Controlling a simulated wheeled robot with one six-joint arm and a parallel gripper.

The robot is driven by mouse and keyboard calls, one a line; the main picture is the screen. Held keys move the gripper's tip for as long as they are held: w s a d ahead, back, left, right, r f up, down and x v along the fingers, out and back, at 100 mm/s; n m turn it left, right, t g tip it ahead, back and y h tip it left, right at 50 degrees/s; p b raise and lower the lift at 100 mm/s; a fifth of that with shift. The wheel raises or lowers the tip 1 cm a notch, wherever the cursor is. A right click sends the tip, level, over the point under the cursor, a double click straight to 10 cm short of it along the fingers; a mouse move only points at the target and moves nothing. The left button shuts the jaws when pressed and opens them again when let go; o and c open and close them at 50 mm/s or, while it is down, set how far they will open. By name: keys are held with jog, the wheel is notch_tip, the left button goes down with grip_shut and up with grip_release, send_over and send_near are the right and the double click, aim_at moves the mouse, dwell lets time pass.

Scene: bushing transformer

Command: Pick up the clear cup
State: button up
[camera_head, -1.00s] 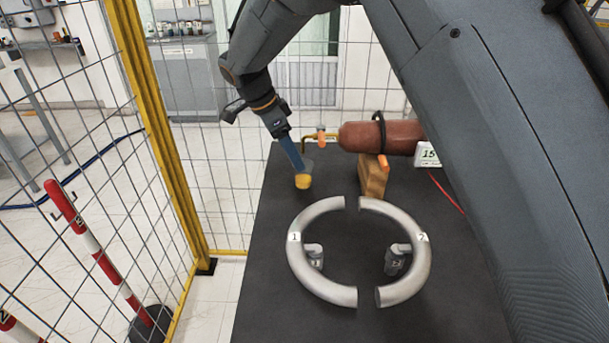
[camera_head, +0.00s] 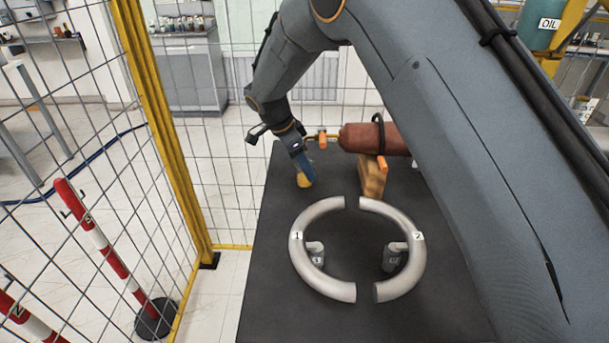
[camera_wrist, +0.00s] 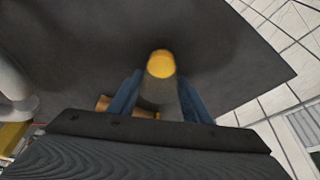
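The clear cup with yellow-orange contents (camera_head: 305,181) is on the dark table top, left of the wooden block, partly hidden by my gripper in the head view. In the wrist view the yellow contents (camera_wrist: 161,65) show between my fingers, with the cup's faint clear wall nearer the camera. My gripper (camera_head: 301,163) has blue fingers and is tilted down at the cup. In the wrist view my gripper (camera_wrist: 160,90) is open, one finger on each side of the cup. A narrow gap seems to show on the left; contact on the right cannot be told.
A red-brown cylinder (camera_head: 368,138) with an orange-handled valve lies on a wooden block (camera_head: 372,180), right of the cup. Two grey half rings, left (camera_head: 303,258) and right (camera_head: 412,258), are nearer on the table (camera_head: 270,290). A yellow-framed wire fence (camera_head: 150,115) runs along the left.

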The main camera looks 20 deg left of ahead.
jog(key=c, duration=0.5)
jog(key=shift+c, duration=0.2)
